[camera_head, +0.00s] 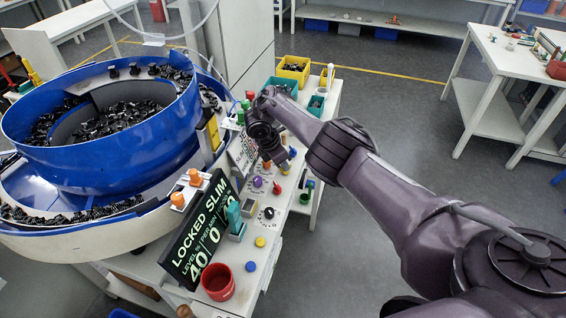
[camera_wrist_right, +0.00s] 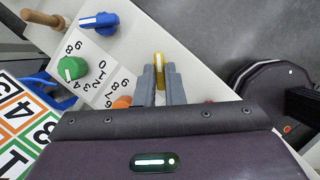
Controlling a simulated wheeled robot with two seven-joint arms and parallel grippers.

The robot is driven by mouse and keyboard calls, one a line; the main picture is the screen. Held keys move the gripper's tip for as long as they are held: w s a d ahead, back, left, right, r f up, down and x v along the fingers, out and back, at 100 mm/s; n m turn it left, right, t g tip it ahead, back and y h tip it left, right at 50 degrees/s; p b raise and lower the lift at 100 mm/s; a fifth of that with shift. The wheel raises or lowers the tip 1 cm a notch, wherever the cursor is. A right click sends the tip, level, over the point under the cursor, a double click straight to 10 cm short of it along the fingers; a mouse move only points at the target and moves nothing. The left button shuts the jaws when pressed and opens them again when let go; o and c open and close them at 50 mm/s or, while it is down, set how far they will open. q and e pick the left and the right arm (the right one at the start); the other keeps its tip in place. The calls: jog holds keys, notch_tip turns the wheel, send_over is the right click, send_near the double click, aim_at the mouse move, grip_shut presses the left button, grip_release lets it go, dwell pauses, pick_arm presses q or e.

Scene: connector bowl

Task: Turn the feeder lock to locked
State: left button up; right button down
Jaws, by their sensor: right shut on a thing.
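My right gripper (camera_head: 266,142) is over the panel beside the bowl, and its fingertips are hard to make out in the head view. In the right wrist view my right gripper (camera_wrist_right: 160,85) is shut on a yellow handle (camera_wrist_right: 159,62), which stands between the two grey fingers. I cannot tell from a label whether this handle is the feeder lock. The black display (camera_head: 200,232) in front of the blue bowl feeder (camera_head: 110,160) reads "LOCKED SLIM" with several numbers under it. My left gripper is not in view.
In the wrist view a blue handle (camera_wrist_right: 98,22), a green knob (camera_wrist_right: 72,68) and an orange knob (camera_wrist_right: 122,103) are close by. A red cup (camera_head: 217,284) stands at the panel's near end. Yellow (camera_head: 293,68) and teal bins are at its far end. Open floor lies to the right.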

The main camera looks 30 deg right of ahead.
jog(key=c, duration=1.5)
grip_release()
jog(key=shift+r, duration=0.1)
jog(key=v, duration=0.7)
jog(key=shift+w+a+r, duration=0.1)
jog(key=shift+a+r, duration=0.1)
jog(key=shift+r, duration=0.15)
jog(key=shift+f, duration=0.1)
